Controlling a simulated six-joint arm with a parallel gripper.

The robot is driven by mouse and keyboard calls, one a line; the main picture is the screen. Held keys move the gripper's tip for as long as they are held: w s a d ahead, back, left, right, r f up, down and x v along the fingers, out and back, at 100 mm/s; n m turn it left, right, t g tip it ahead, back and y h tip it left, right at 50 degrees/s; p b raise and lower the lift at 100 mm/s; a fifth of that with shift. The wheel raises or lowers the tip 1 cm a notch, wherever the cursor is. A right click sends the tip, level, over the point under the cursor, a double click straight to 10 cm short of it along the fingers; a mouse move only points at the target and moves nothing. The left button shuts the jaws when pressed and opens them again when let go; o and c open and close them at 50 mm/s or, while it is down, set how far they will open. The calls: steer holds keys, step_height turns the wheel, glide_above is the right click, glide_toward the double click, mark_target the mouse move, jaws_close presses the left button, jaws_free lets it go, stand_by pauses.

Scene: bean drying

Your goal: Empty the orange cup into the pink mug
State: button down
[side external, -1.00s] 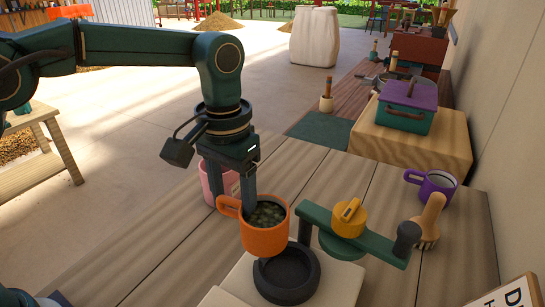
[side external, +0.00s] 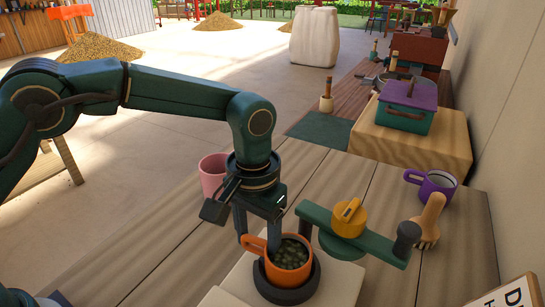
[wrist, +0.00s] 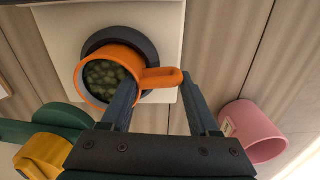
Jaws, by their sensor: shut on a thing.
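The orange cup (side external: 289,277) holds dark green beans and sits upright within the black ring holder (side external: 314,284). In the wrist view the orange cup (wrist: 82,88) shows the beans, with its handle towards my fingers. My gripper (side external: 258,238) is shut on the cup at its handle side, as it also shows in the wrist view (wrist: 158,84). The pink mug (side external: 211,176) stands on the table to the left of and behind my gripper. It is at the lower right in the wrist view (wrist: 250,128); its contents are hidden.
The pale base (side external: 340,286) lies under the ring. The table between the pink mug and ring is clear.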

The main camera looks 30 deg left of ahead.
steer(key=shift+c, duration=0.7)
jaws_free()
steer(key=shift+f, duration=0.1)
steer(key=s+a+r+t, duration=0.3)
steer(key=s+a+r, duration=0.2)
steer(key=a+r, duration=0.7)
steer(key=s+a+f+n+t, duration=0.1)
steer(key=s+a, duration=0.3)
steer(key=s, duration=0.5)
steer(key=shift+s+t, duration=0.4)
steer(key=shift+t, duration=0.4)
steer(key=shift+f, duration=0.1)
